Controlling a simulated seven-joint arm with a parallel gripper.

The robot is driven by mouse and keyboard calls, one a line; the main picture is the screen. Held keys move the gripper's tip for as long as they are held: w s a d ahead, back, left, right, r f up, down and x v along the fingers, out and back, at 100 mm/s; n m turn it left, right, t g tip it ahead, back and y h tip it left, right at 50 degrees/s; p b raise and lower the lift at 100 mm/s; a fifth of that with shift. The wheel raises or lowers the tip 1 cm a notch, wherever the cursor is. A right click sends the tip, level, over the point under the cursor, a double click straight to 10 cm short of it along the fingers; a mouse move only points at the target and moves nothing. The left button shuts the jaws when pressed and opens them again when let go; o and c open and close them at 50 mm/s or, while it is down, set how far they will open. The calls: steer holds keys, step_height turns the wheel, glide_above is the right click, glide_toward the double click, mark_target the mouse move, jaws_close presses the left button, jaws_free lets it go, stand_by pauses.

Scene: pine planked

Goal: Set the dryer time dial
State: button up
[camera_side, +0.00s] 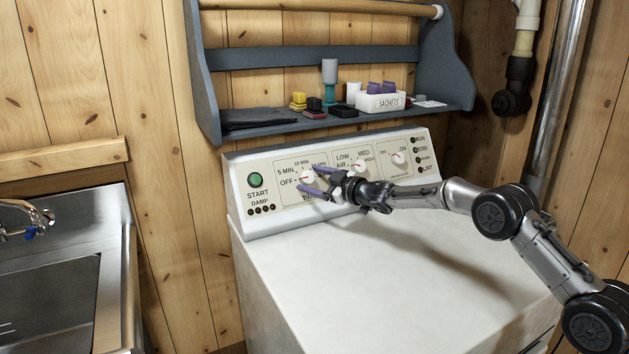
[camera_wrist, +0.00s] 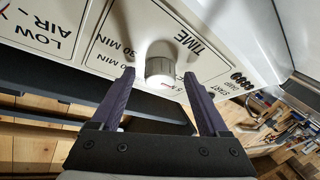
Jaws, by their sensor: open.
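The dryer's time dial (camera_side: 307,176) is a white round knob on the cream control panel (camera_side: 246,208). In the side view its red mark appears to point left toward OFF. The dial also shows in the wrist view (camera_wrist: 160,62), with the TIME label beside it and printed minute marks around it. My gripper (camera_side: 309,179) is open in front of the dial. In the wrist view my gripper's (camera_wrist: 158,75) two purple-grey fingers stand on either side of the dial, with a visible gap on each side. I cannot tell how deep the fingertips reach around it.
A green start button (camera_side: 255,180) is left of the dial. A heat dial (camera_side: 358,168) and another white dial (camera_side: 398,157) are to the right. A blue-grey shelf (camera_side: 260,124) with small items hangs above. The dryer top (camera_side: 370,270) is clear. A sink (camera_side: 50,290) stands left.

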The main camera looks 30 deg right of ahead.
steer(key=v, duration=1.4)
steer(key=shift+w+a+f, duration=0.1)
